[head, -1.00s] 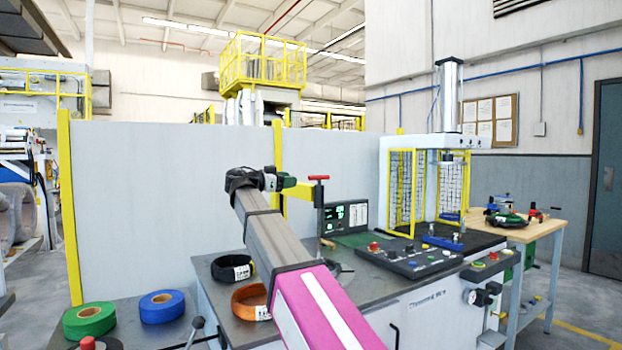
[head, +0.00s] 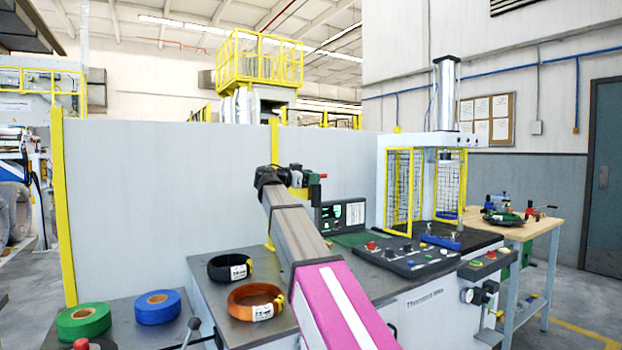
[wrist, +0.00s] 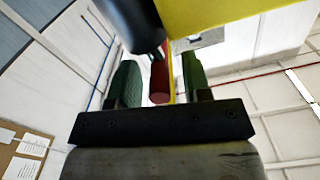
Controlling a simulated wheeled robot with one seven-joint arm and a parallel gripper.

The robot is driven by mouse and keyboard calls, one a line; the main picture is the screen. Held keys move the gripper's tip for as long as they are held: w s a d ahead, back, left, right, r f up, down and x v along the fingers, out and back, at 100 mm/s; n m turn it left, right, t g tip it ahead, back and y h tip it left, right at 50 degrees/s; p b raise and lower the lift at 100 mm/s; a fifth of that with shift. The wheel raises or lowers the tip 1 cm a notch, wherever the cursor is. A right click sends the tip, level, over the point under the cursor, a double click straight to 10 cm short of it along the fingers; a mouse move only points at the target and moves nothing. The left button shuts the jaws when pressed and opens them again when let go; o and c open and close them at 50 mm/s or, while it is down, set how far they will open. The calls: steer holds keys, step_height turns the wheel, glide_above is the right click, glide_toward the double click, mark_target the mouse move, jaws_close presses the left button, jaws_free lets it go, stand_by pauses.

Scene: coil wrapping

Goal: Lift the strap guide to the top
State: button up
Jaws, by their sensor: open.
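The strap guide seems to be the yellow bracket with a red handle. In the head view, the red handle (head: 323,176) shows only as a small part beside my gripper (head: 312,179), and my arm hides most of the bracket. In the wrist view, the two green fingers of my gripper (wrist: 158,80) are apart. The red handle (wrist: 160,80) stands between them, with a gap visible on its left side. I cannot tell whether a finger touches the handle.
A black roll (head: 230,267) and an orange roll (head: 256,300) lie on the grey bench left of my arm. Green tape (head: 83,320) and blue tape (head: 158,307) lie farther left. A control panel (head: 407,257) and a yellow-caged press (head: 400,190) stand to the right.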

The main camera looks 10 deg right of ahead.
jaws_close()
step_height(320, 180, up, 23)
steer(key=shift+f, duration=0.15)
stand_by(0.4)
steer(key=shift+w, duration=0.1)
jaws_free()
steer(key=v, duration=1)
steer(key=shift+s+a, duration=0.2)
steer(key=shift+a, duration=0.15)
steer(key=shift+f, duration=0.1)
